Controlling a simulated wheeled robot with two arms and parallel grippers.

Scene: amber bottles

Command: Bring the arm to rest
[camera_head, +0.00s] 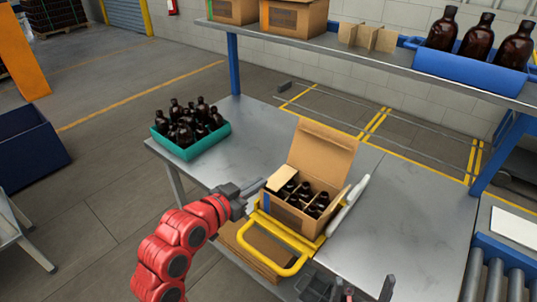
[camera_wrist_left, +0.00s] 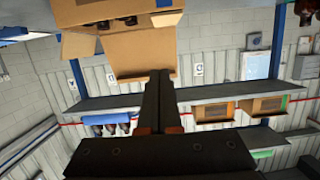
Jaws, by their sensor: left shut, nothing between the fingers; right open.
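My left arm (camera_head: 180,240) is red and comes in from the lower left. My left gripper (camera_head: 262,183) is shut and empty, just left of the open cardboard box (camera_head: 325,150). In the left wrist view my left gripper (camera_wrist_left: 160,75) shows its dark fingers together, with the box (camera_wrist_left: 140,52) beyond their tips. My right gripper (camera_head: 368,291) shows only in part at the bottom edge, its fingers apart. The box stands in a yellow frame (camera_head: 295,265) and holds several amber bottles (camera_head: 305,192) between dividers.
A teal crate (camera_head: 182,153) of amber bottles stands at the table's left end. The grey table (camera_head: 255,135) is clear between crate and box and at right. A shelf (camera_head: 330,43) above holds cardboard boxes (camera_head: 290,18) and a blue bin (camera_head: 465,72) with bottles.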

